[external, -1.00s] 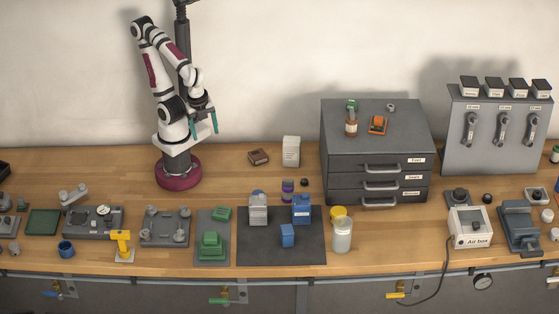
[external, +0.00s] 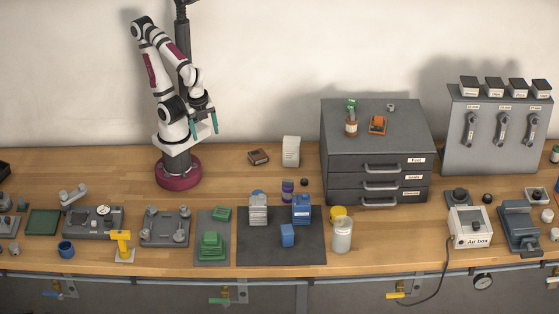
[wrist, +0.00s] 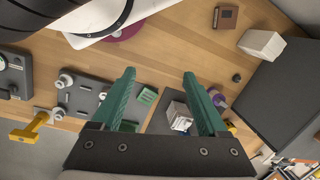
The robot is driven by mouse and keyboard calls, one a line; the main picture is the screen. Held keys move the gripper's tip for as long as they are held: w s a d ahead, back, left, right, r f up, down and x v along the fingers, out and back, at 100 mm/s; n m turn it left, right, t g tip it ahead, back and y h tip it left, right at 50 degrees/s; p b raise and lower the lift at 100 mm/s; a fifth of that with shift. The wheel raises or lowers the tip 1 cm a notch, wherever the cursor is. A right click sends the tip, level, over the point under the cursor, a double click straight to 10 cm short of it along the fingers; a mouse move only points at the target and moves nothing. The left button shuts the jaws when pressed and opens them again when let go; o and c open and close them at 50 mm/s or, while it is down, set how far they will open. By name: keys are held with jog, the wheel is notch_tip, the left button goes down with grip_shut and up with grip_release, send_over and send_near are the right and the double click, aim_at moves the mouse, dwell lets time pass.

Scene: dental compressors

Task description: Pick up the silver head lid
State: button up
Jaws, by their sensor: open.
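A silver block-shaped unit (external: 258,210) stands on the dark mat (external: 270,245), at its back left. I take its top to be the silver head lid, but cannot make out a separate lid at this size. The silver unit also shows in the wrist view (wrist: 180,113), partly behind the right finger. My gripper (external: 204,126) is raised above the bench at the back left, well away from the mat. Its teal fingers (wrist: 158,76) are apart, with nothing between them.
A blue unit (external: 301,209) and small blue block (external: 287,235) share the mat. A green unit (external: 211,247) stands left, a clear jar (external: 342,235) right. The grey drawer cabinet (external: 375,150) rises behind right. Bare wood lies between my base and the mat.

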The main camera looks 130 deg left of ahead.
jog(key=o, duration=0.4)
jog(key=r+m+h, duration=0.1)
jog(key=m+h, duration=0.1)
jog(key=m, duration=0.1)
send_over(258, 201)
notch_tip(258, 201, down, 16)
jog(key=shift+s+r, duration=0.1)
jog(key=shift+r, duration=0.1)
